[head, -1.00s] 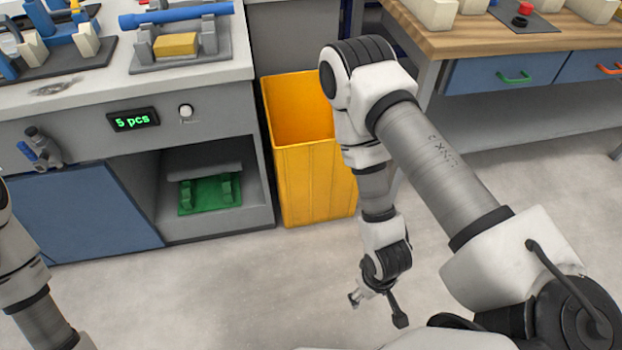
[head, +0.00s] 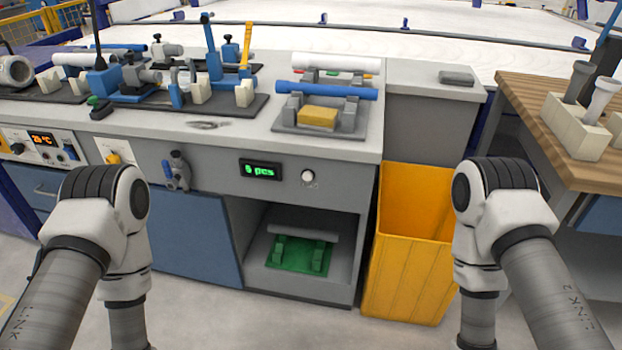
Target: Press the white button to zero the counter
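The white button (head: 308,177) is a small round knob on the grey front panel of the bench. It sits just right of the black counter display (head: 261,170), which shows green digits followed by "pcs". The number is small and I cannot tell surely whether it is 0 or 6. Both my arms are in view, one at each side, with their lower ends cut off by the bottom edge. Neither gripper shows, and nothing of mine touches the button.
A yellow bin (head: 409,260) stands right of the bench. A shelf below the panel holds a green fixture (head: 299,255) with a grey pipe. A blue pipe (head: 326,91) rests on a stand on the benchtop. A wooden table (head: 525,125) is at the right.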

